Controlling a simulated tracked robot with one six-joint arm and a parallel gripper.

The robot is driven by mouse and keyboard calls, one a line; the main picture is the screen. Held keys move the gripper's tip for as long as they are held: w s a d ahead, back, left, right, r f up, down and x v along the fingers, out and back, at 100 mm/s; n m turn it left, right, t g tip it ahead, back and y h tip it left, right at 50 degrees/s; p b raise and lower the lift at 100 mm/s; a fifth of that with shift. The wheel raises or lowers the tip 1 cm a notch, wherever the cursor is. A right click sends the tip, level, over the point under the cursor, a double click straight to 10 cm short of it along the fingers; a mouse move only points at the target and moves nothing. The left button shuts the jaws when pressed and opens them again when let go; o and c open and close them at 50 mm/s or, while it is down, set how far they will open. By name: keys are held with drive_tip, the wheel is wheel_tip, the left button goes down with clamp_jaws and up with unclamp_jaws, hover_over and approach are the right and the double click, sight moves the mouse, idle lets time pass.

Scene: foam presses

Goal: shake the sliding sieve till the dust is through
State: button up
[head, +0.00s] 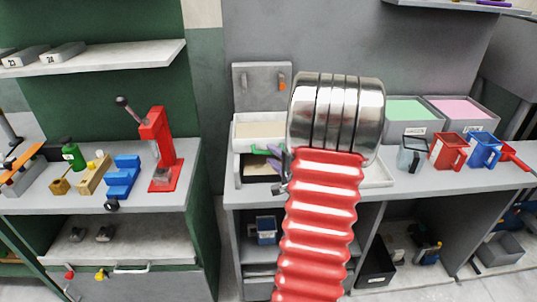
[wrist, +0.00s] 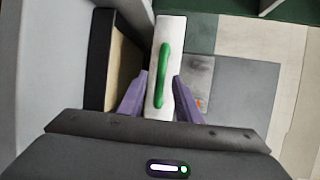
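The sliding sieve (head: 259,131) is a white-walled box with a pale tan inside, on the grey bench left of my arm in the head view. Its white front (wrist: 171,32) carries a green handle (wrist: 162,72), which also shows in the head view (head: 268,150). Below it is a dark-walled tray with a tan inside (head: 258,169), also in the wrist view (wrist: 124,66). My gripper (wrist: 160,76) has its two purple fingers apart, one on each side of the handle, with gaps visible. My arm hides the sieve's right part in the head view.
A grey panel with hooks (head: 262,84) stands behind the sieve. Green (head: 407,111) and pink (head: 461,110) bins and red (head: 447,152) and blue (head: 484,150) jugs stand to the right. A red press (head: 158,146) stands on the left bench, across a floor gap.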

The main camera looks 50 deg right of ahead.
drive_tip(key=shift+x, duration=1.45)
drive_tip(key=shift+c, duration=0.2)
clamp_jaws()
drive_tip(key=shift+f, duration=0.1)
